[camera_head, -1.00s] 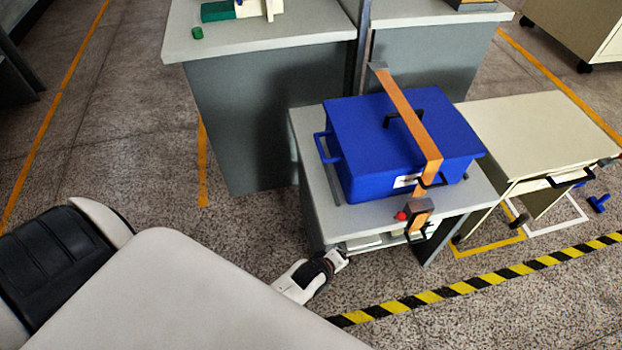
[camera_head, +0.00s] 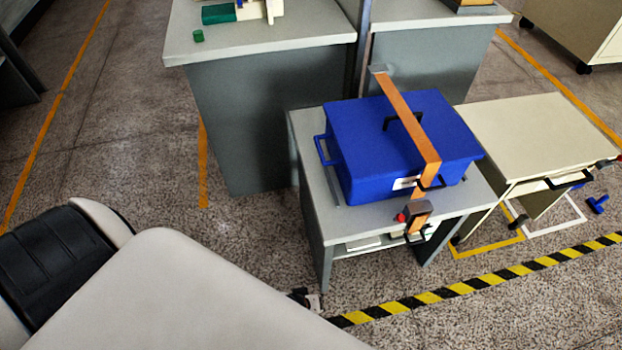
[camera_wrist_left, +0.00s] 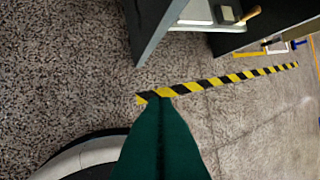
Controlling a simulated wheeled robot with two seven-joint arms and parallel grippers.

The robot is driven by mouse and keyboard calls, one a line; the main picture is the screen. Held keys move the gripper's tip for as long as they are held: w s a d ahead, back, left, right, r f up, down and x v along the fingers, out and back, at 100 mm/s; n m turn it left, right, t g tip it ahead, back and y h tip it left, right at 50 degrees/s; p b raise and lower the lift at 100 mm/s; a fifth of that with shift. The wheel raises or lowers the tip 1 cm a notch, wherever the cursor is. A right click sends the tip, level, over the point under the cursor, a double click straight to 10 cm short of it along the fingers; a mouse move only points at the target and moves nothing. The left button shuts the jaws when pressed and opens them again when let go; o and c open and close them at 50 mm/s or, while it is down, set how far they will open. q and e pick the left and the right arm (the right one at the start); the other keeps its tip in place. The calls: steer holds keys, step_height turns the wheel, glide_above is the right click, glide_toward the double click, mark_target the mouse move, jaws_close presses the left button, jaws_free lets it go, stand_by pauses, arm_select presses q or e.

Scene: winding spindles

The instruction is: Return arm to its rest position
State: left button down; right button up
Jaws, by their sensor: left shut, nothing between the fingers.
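My left gripper (camera_head: 314,301) shows only as a small tip past the edge of my own pale body in the head view, low over the floor near the end of the striped tape. In the left wrist view its dark green fingers (camera_wrist_left: 159,102) are together, with nothing between them. It is apart from the small grey table (camera_head: 318,225), to the front left of that table's leg. Most of my left arm is hidden behind my body. My right gripper is not in view.
A blue lidded box (camera_head: 365,150) with an orange strap (camera_head: 408,120) stands on the small grey table. A beige table (camera_head: 535,135) is to its right. Yellow-black tape (camera_head: 450,290) crosses the floor in front. Open floor (camera_head: 140,150) lies to the left.

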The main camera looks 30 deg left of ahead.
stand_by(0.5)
